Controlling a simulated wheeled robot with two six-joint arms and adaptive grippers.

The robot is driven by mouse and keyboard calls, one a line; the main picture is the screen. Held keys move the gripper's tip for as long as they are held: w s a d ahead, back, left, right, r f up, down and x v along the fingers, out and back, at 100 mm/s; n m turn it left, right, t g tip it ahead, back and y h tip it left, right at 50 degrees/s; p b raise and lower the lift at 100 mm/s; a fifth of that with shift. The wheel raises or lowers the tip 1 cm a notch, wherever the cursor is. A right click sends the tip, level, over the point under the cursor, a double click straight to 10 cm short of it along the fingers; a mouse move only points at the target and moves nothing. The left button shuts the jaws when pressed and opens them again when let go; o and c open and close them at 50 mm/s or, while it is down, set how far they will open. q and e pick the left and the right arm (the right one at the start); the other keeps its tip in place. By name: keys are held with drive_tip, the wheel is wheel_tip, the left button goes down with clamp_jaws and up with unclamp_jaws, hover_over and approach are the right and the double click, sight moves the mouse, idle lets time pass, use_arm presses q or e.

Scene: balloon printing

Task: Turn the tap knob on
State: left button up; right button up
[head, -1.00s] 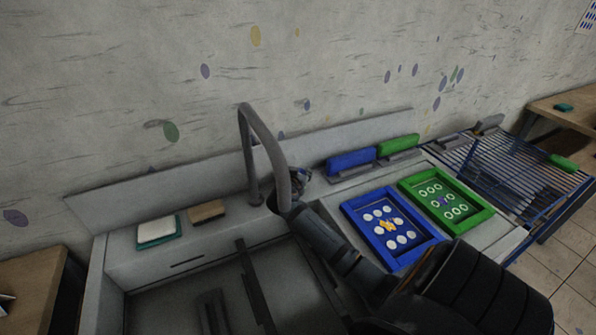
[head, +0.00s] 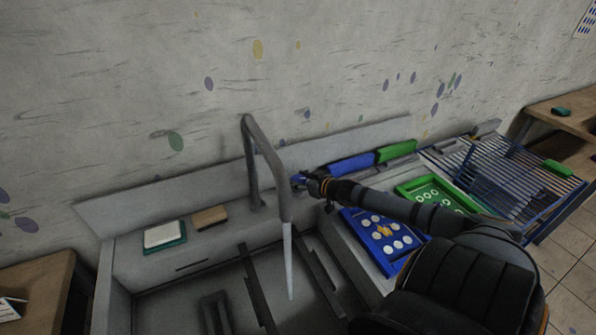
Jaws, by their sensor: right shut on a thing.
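The grey tap (head: 267,148) stands at the back of the sink, its tall spout bent forward. A pale stream of water (head: 289,262) falls from the spout into the sink. My right gripper (head: 301,182) is at the right side of the tap, shut on the tap knob, which is mostly hidden behind the gripper and the spout. My right arm reaches in from the lower right. My left gripper is not in view.
The sink basin (head: 182,300) holds dark bars. A sponge (head: 210,217) and a white-and-green block (head: 165,234) lie on its back ledge. Blue (head: 378,262) and green (head: 408,189) framed trays sit to the right, partly behind my arm. A blue wire rack (head: 545,190) stands farther right.

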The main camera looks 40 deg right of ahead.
drive_tip(key=n+y+b, duration=0.1)
drive_tip(key=b, duration=0.1)
drive_tip(key=f+n+y+b, duration=0.1)
drive_tip(key=b, duration=0.1)
drive_tip(key=shift+d+n+y, duration=0.2)
drive_tip(key=shift+n+y, duration=0.1)
use_arm(q)
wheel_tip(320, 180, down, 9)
drive_tip(key=b, duration=0.2)
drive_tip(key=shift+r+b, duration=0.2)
drive_tip(key=shift+b, duration=0.15)
use_arm(e)
drive_tip(key=shift+a+r+n+g+y, duration=0.15)
drive_tip(key=shift+n+g+y, duration=0.25)
drive_tip(key=shift+n+y, duration=0.4)
drive_tip(key=shift+r+n+g+y, duration=0.2)
drive_tip(key=shift+n+g+y, duration=0.3)
drive_tip(key=shift+y, duration=0.4)
drive_tip(key=o, duration=1.2)
drive_tip(key=shift+c, duration=0.2)
drive_tip(key=shift+r, duration=0.1)
